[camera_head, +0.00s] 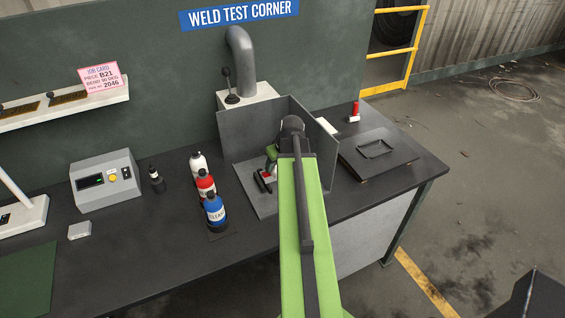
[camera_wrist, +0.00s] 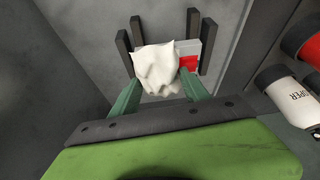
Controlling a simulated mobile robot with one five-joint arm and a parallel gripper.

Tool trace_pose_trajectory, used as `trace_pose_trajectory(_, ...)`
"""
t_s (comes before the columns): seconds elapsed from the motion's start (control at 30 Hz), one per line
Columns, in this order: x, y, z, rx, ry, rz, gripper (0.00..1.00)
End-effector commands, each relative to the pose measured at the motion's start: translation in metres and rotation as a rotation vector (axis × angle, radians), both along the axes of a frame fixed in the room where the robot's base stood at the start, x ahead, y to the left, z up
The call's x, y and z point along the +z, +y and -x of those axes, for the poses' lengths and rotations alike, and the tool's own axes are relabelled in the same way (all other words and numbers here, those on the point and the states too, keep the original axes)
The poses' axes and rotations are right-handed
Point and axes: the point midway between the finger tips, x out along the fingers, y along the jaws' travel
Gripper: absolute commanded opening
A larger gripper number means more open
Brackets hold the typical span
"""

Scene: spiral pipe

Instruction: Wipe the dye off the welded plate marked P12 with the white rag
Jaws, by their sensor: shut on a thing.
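My gripper (camera_wrist: 158,88) is shut on the white rag (camera_wrist: 157,68), which is bunched between its green fingers. The rag hides the plate's left part, and I cannot read a P12 mark. I cannot tell whether rag and plate touch. In the head view, the plate's red patch (camera_head: 265,174) shows inside the grey booth, and my arm largely hides my gripper (camera_head: 272,155).
A grey box with a display (camera_head: 105,182) is farther left. A dark flat plate (camera_head: 377,152) and a red-topped item (camera_head: 354,112) lie right.

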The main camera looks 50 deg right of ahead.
Motion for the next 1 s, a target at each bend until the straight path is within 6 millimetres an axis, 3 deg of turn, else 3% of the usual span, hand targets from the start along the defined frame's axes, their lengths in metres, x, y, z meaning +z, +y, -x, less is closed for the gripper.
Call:
trace_pose_trajectory(0.27, 0.000, 0.007, -0.002, 0.001, 0.000, 0.000, 0.21)
trace_pose_trajectory(0.53, -0.001, 0.030, -0.012, 0.002, 0.000, 0.001, 0.21)
trace_pose_trajectory(0.77, -0.001, 0.034, -0.013, 0.000, 0.000, -0.001, 0.21)
trace_pose_trajectory(1.0, 0.000, 0.053, -0.020, 0.002, 0.000, -0.001, 0.21)
